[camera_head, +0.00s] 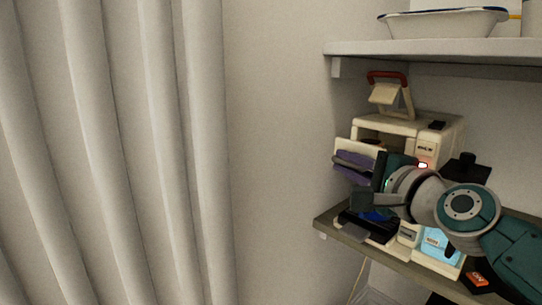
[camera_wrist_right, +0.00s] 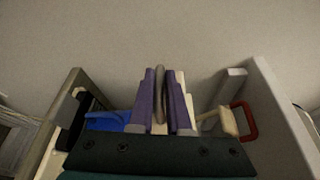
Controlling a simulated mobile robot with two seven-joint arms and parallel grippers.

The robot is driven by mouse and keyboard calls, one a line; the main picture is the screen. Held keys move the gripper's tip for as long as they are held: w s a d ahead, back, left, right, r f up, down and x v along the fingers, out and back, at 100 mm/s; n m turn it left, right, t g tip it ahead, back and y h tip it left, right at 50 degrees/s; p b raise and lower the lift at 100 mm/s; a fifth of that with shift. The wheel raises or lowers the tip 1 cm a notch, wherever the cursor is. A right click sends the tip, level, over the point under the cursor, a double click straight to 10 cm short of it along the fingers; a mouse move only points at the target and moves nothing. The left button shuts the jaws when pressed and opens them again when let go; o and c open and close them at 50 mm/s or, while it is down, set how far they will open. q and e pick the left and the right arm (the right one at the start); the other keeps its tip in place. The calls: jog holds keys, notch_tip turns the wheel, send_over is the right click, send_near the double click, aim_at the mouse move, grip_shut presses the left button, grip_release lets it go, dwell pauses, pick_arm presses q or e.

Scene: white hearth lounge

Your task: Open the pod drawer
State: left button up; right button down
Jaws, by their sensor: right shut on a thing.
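The cream coffee machine (camera_head: 402,126) stands on the lower shelf, its red-handled lever (camera_head: 387,78) raised. A cream panel (camera_head: 352,146), which looks like the pod drawer's front, shows at the machine's left side. My right gripper (camera_head: 351,163) is at this panel, its purple fingers just below the panel's top edge. In the right wrist view the fingers are shut on a grey bar-like handle (camera_wrist_right: 160,88). Cream surfaces show close around the fingers. My right arm hides much of the machine's front, so how far the drawer is out is unclear. My left gripper is not in view.
The lower wooden shelf (camera_head: 327,220) holds a black tray with a blue item (camera_head: 376,216), a light-blue box (camera_head: 436,244) and a small orange-and-black box (camera_head: 478,280). A white shelf (camera_head: 435,49) with a bowl (camera_head: 443,22) is overhead. A curtain (camera_head: 110,150) hangs at left.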

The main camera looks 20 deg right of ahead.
jog(key=shift+d+f, duration=0.1)
jog(key=shift+f, duration=0.15)
jog(key=c, duration=1)
grip_release()
jog(key=shift+o, duration=0.4)
jog(key=shift+w+r, duration=0.1)
jog(key=shift+r, duration=0.05)
jog(key=shift+s, duration=0.4)
jog(key=s+p, duration=0.1)
jog(key=s, duration=0.8)
jog(key=shift+r+p, duration=0.3)
jog(key=shift+r, duration=0.05)
jog(key=shift+s, duration=0.1)
